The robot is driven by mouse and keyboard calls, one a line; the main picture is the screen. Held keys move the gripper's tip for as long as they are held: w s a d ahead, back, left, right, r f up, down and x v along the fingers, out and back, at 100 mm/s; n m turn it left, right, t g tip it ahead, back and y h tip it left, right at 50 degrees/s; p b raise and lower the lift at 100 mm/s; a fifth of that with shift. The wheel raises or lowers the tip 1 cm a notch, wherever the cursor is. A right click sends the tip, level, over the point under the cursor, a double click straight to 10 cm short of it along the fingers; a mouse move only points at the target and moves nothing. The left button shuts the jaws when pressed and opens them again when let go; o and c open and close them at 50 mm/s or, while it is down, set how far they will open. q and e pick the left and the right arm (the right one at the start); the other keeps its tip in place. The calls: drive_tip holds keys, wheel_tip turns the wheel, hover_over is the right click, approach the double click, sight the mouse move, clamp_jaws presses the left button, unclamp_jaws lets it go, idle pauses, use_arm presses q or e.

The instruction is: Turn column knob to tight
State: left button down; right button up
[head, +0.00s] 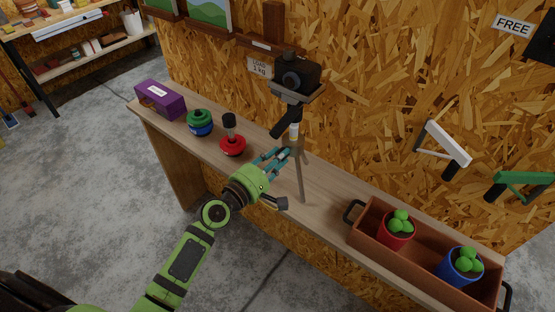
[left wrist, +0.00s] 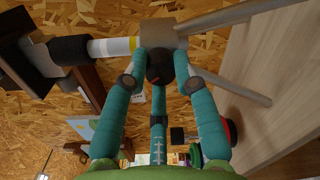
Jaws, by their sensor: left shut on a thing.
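A tripod (head: 300,178) stands on the plank bench with a black camera (head: 297,72) on top. Its column (left wrist: 112,47) has white and yellow bands. The dark round column knob (left wrist: 160,66) shows a small red mark in the left wrist view. My left gripper (head: 283,154) has teal fingers, and they are closed around the knob; it also shows in the left wrist view (left wrist: 160,75). The fingers hide the knob in the head view and part of its rim in the wrist view. My right gripper is in neither view.
On the bench (head: 330,200), a red-based item (head: 232,145), a blue-green item (head: 200,122) and a purple box (head: 160,100) stand to the left. A brown planter crate (head: 372,222) with red and blue pots is at the right. The chipboard wall (head: 370,130) rises close behind.

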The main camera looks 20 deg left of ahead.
use_arm(q)
drive_tip(key=m+p, duration=0.1)
drive_tip(key=m, duration=1.5)
drive_tip(key=m+p, duration=0.1)
drive_tip(key=m, duration=0.7)
drive_tip(key=shift+r+t+y+p, duration=0.25)
drive_tip(key=shift+t+y+p, duration=0.05)
drive_tip(key=shift+t+y, duration=0.1)
drive_tip(key=shift+w+r+m, duration=0.1)
drive_tip(key=shift+m, duration=0.3)
drive_tip(key=c, duration=1.1)
unclamp_jaws()
drive_tip(key=shift+o, duration=0.6)
drive_tip(key=shift+d, duration=0.1)
drive_tip(key=shift+f, duration=0.2)
